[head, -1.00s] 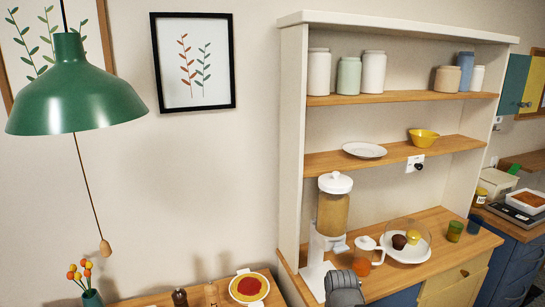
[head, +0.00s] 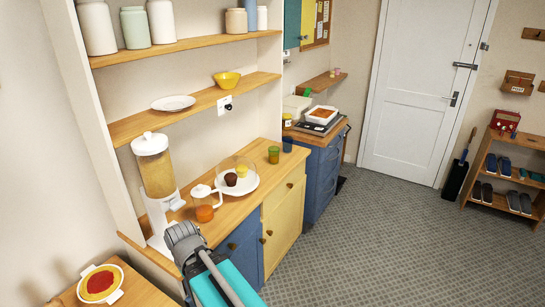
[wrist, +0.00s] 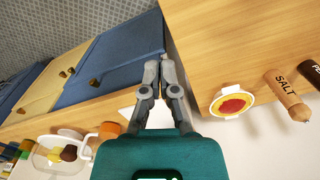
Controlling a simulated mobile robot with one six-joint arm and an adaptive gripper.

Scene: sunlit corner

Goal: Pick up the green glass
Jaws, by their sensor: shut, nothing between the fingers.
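The green glass (head: 274,155) stands upright on the wooden counter (head: 262,190), to the right of a white plate (head: 240,185) with a dark muffin and a yellow item on it. A blue glass (head: 287,144) stands just right of it, farther back. In the wrist view the glasses are small at the left edge. In the head view my gripper (head: 184,235) is in front of the counter's near end, well apart from the green glass.
Shelves (head: 200,105) hang above the counter. The floor (head: 360,235) to the right is clear, up to a white door (head: 415,95).

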